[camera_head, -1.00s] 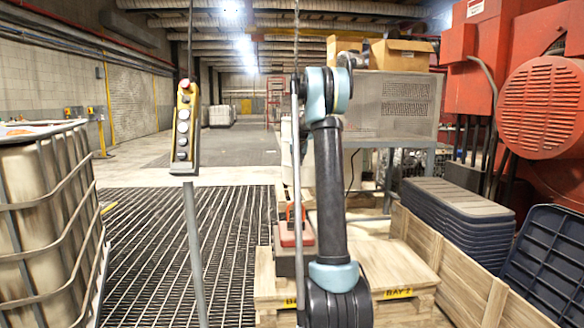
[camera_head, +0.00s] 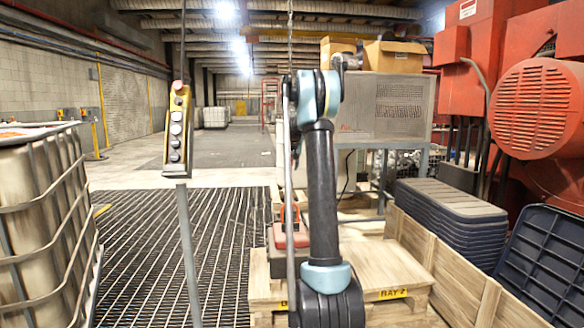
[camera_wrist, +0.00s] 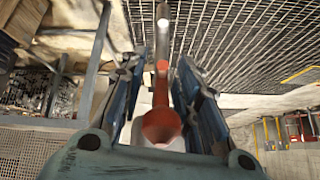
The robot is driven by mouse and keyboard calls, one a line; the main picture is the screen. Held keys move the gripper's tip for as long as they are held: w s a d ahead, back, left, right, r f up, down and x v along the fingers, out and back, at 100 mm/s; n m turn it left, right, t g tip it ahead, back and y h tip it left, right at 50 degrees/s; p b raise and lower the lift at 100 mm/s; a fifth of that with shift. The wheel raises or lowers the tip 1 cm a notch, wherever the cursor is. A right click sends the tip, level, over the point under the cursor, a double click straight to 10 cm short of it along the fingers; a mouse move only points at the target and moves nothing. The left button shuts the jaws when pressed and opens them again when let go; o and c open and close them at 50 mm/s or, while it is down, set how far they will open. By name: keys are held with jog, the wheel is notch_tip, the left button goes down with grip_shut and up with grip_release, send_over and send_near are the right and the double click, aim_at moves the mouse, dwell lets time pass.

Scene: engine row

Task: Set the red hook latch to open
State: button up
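In the wrist view, my gripper (camera_wrist: 162,62) is open, with one dark blue finger on each side of a red part (camera_wrist: 162,122). The red part is wide and cup-like near the palm and narrows to a stem, with a pale rod beyond it. Gaps show between it and both fingers. I cannot tell whether it is the hook latch or how the latch is set. In the head view, a small orange-red loop (camera_head: 291,212) shows beside my arm, above a red-topped block (camera_head: 286,238). My gripper there is mostly hidden behind my arm.
A yellow pendant control (camera_head: 179,130) hangs at left, near a caged white tank (camera_head: 45,215). A wooden pallet (camera_head: 385,268) lies ahead, with dark stacked lids (camera_head: 450,225) and red machinery (camera_head: 540,110) at right. The grated floor (camera_head: 140,250) is open.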

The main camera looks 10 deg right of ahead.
jog(key=v, duration=1.1)
jog(key=shift+s+r, duration=0.2)
jog(key=shift+r, duration=0.1)
jog(key=s+a+f+n+g, duration=0.1)
jog(key=s+a+f, duration=0.15)
jog(key=s, duration=0.85)
jog(key=s+a+f+g, duration=0.1)
jog(key=s+a+f, duration=0.15)
jog(key=s, duration=0.85)
jog(key=s+a+f+n, duration=0.1)
jog(key=s+f, duration=0.2)
jog(key=s, duration=0.8)
jog(key=s+a+f+g, duration=0.1)
jog(key=s+f, duration=0.9)
jog(key=s, duration=0.4)
jog(key=s+a+f+n+g, duration=0.1)
jog(key=s+f+g, duration=0.1)
jog(key=s+f, duration=0.8)
jog(key=s, duration=0.4)
jog(key=shift+s+a+f+y, duration=0.25)
jog(key=shift+s+f+y, duration=0.05)
jog(key=shift+f+y, duration=0.1)
